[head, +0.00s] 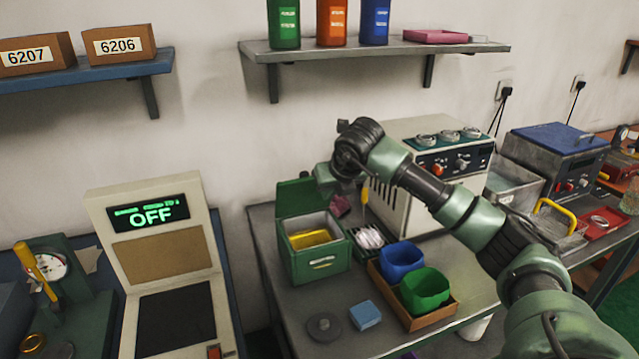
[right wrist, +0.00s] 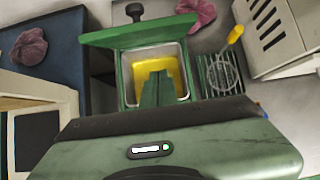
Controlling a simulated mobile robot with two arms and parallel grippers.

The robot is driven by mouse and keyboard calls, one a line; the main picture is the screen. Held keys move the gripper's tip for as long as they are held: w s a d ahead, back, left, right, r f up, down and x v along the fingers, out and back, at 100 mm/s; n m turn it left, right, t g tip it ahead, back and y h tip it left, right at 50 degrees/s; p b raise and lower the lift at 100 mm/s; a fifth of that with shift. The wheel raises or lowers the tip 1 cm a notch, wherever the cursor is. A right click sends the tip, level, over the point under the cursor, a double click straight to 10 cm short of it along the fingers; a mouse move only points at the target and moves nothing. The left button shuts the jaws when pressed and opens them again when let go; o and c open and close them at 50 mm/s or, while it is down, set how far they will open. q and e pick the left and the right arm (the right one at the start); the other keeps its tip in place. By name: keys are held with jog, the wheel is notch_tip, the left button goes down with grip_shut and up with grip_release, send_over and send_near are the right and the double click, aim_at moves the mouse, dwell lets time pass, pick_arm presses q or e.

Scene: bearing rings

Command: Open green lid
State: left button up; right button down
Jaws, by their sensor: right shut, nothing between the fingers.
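The green box (head: 320,265) stands on the grey table with its green lid (head: 298,197) raised at the back edge, so the box is open. Inside is a metal liner with yellow contents (head: 310,239). In the right wrist view the lid (right wrist: 132,30) stands up beyond the opening, and the yellow contents (right wrist: 143,60) show below it. My right gripper (right wrist: 157,78) is shut and empty, its fingers in front of the opening in that view. In the head view the right hand is above the box near the lid. My left gripper is not in view.
A wire basket with a yellow handle (right wrist: 222,70) is right of the box. A cardboard tray (head: 433,321) holds a blue bin (head: 400,262) and a green bin (head: 426,291). A blue block (head: 365,314) and a dark disc (head: 324,327) lie in front. An OFF display (head: 150,215) stands left.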

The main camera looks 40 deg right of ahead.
aim_at(304, 192)
jog(key=w+d+f+p, duration=0.1)
jog(key=w+f+p, duration=0.1)
jog(key=w, duration=0.4)
jog(key=shift+d+p, duration=0.15)
jog(key=shift+p, duration=0.15)
